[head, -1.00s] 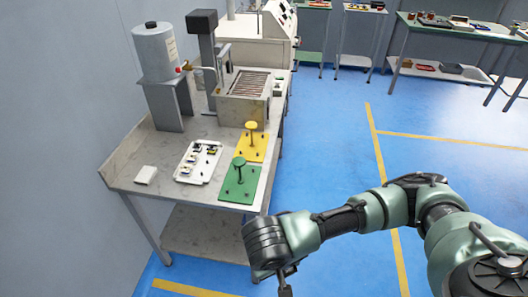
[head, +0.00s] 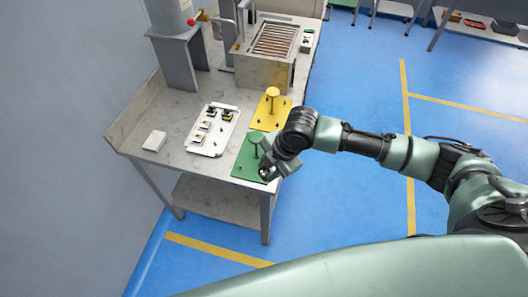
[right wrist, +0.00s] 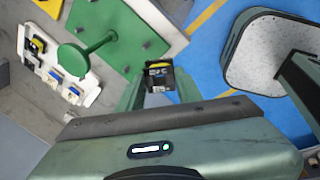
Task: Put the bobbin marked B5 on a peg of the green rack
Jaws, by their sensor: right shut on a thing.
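The green rack (head: 246,170) lies at the table's front right corner. It has a disc-topped post and several short pegs, and also fills the upper left of the right wrist view (right wrist: 93,18). My right gripper (head: 270,173) is over or just beside the rack's right edge. In the right wrist view it is shut on a small black bobbin with a yellow winding (right wrist: 158,70), seen beside the rack's edge. I cannot read the bobbin's mark. The pegs I can see on the rack look bare; my gripper partly covers the rack in the head view. My left gripper is not in view.
A white tray (head: 206,150) with several bobbins lies left of the racks. A yellow rack (head: 264,121) with a disc-topped post lies behind the green one. A small white block (head: 155,140) sits at left. A machine box (head: 265,72) stands behind.

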